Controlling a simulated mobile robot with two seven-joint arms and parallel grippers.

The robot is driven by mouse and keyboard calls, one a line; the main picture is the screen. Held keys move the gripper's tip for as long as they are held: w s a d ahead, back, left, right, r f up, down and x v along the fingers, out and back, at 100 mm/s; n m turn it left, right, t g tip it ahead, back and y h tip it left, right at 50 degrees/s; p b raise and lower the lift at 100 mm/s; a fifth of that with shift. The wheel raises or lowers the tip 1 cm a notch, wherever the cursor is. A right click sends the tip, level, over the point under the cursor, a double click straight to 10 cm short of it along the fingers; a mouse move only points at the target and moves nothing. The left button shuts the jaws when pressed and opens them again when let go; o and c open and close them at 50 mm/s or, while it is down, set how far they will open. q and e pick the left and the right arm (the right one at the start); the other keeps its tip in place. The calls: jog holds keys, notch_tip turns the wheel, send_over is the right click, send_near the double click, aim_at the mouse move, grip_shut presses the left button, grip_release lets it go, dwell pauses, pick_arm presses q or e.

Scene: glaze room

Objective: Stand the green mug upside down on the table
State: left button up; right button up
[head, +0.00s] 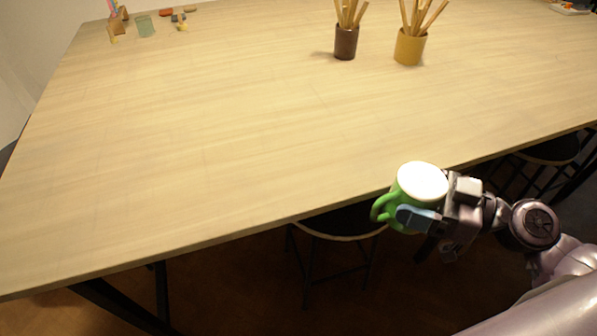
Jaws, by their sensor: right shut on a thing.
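The green mug (409,193) is held by my right gripper (418,217) at the table's near edge, right of the middle of the head view. A round white face of the mug points up, and its green handle is on the left. I cannot tell whether this white face is the inside or the base. The blue-grey fingers are shut on the mug's lower part and hide some of it. The mug overlaps the edge of the wooden table (220,130) in the picture, and I see no contact with the tabletop. My left gripper is not in view.
A dark brown pot (346,43) and a yellow pot (410,48), both with wooden sticks, stand at the back. A greenish cup (145,26) and small items are at the far left. Stools (340,224) stand below the near edge. The middle of the table is clear.

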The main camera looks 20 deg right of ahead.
jog(key=p+x, duration=0.1)
jog(key=x, duration=0.3)
jog(key=p+x, duration=0.2)
jog(key=x, duration=0.3)
jog(key=r+p+x, duration=0.1)
jog(key=x, duration=0.3)
jog(key=shift+w+a, duration=0.25)
jog(key=x, duration=0.1)
jog(key=p+x, duration=0.1)
jog(key=x, duration=0.1)
jog(key=shift+w+a+r, duration=0.25)
jog(key=shift+a, duration=0.1)
jog(key=shift+w+a+f+p, duration=0.15)
jog(key=shift+p, duration=0.15)
jog(key=shift+f, duration=0.35)
jog(key=o, duration=0.8)
jog(key=shift+o, duration=0.9)
jog(key=shift+r, duration=0.25)
jog(key=b+v, duration=0.1)
jog(key=v, duration=0.5)
jog(key=shift+f+b, duration=0.35)
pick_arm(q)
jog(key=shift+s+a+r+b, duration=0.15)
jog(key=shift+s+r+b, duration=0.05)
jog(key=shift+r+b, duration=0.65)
pick_arm(e)
jog(key=v, duration=0.6)
jog(key=shift+r, duration=0.3)
